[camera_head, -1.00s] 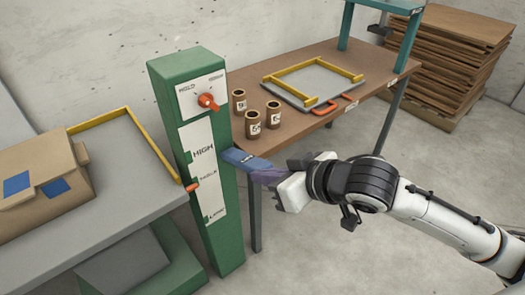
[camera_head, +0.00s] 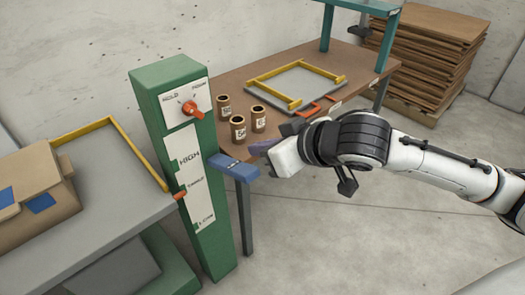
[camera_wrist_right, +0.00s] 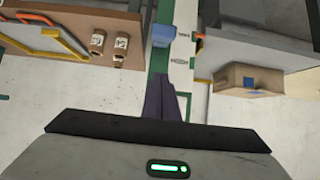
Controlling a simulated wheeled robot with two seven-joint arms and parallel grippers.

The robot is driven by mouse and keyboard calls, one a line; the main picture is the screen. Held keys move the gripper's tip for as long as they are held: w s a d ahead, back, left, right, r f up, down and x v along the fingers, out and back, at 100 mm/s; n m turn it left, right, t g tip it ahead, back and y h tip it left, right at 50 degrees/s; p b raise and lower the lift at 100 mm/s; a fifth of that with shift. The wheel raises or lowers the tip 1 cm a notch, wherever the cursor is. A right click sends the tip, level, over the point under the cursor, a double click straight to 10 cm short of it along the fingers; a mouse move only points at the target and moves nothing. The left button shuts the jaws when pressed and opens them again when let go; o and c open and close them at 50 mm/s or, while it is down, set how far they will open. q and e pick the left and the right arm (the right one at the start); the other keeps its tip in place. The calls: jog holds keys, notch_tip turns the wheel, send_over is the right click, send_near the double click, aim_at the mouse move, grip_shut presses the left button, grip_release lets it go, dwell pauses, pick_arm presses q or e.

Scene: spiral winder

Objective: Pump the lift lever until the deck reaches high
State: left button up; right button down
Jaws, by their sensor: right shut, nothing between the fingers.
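The green lift post (camera_head: 185,165) carries a white scale marked high, middle and low. An orange pointer (camera_head: 180,195) on its left edge stands beside or slightly below the middle mark. The lift deck (camera_head: 100,200) is grey with a yellow rail and bears a cardboard box (camera_head: 32,190). The blue lever (camera_head: 235,167) sticks out from the post's right side; its end also shows in the right wrist view (camera_wrist_right: 163,34). My right gripper (camera_head: 262,148) is shut and empty, just above and right of the lever's end, seemingly apart from it. My left gripper is out of view.
A red knob (camera_head: 192,109) sits on the post's upper panel. A brown table (camera_head: 220,92) behind the post holds several labelled cans (camera_head: 238,128) and a yellow-railed tray (camera_head: 310,95). Stacked cardboard (camera_head: 440,60) stands at the back right. The floor at the front right is clear.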

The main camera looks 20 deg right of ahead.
send_over(249, 172)
jog(key=w, duration=0.2)
jog(key=f, duration=0.4)
jog(key=shift+s+a+f, duration=0.1)
jog(key=shift+a+f, duration=0.1)
jog(key=shift+a, duration=0.15)
jog(key=shift+s+d+f, duration=0.15)
jog(key=shift+s+f, duration=0.2)
jog(key=shift+f, duration=0.3)
jog(key=shift+s+d+f, duration=0.15)
jog(key=shift+s+f, duration=0.15)
jog(key=shift+f, duration=0.3)
jog(key=shift+s+f, duration=0.2)
jog(key=shift+f, duration=0.3)
